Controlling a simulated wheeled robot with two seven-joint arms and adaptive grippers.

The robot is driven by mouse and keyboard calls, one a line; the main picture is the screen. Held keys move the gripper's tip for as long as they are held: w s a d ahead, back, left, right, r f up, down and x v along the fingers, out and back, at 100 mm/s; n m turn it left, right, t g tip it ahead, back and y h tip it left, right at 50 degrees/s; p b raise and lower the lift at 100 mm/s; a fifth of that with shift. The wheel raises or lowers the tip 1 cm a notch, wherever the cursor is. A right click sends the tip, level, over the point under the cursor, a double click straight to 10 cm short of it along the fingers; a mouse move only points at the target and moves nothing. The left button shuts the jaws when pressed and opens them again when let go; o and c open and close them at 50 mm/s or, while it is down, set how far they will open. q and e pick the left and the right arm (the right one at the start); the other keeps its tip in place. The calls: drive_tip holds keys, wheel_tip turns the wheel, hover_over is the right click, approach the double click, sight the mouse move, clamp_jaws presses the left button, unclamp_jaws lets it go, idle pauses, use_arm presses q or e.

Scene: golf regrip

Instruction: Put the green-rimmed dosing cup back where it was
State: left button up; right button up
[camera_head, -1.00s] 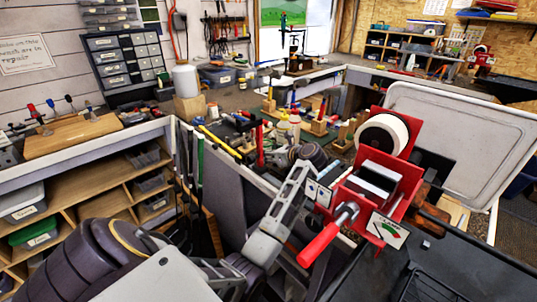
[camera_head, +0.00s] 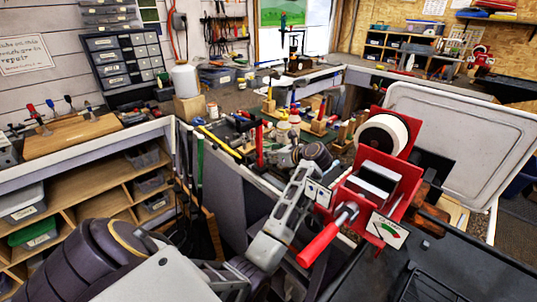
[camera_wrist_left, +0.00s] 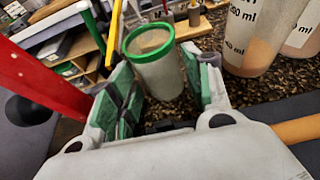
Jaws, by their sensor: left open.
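The green-rimmed dosing cup (camera_wrist_left: 159,70) is a clear, tapered cup that stands upright on a speckled brown surface in the left wrist view. My left gripper (camera_wrist_left: 164,82) is open, with its green-padded fingers on either side of the cup and visible room between the pads and the cup wall. In the head view my left arm reaches in from the lower left to the bench, and its gripper (camera_head: 292,158) is small there. I cannot pick out the cup in the head view. My right gripper is not in view.
Two larger clear measuring cups with ml markings (camera_wrist_left: 252,35) stand close on the right in the left wrist view. A red upright part (camera_wrist_left: 40,75) is close on the left. In the head view a red stand with a white roll (camera_head: 382,135) is right of my arm.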

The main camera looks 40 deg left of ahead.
use_arm(q)
drive_tip(key=v, duration=0.3)
drive_tip(key=shift+v, duration=1.05)
drive_tip(key=shift+d+r, duration=0.1)
drive_tip(key=shift+d, duration=0.15)
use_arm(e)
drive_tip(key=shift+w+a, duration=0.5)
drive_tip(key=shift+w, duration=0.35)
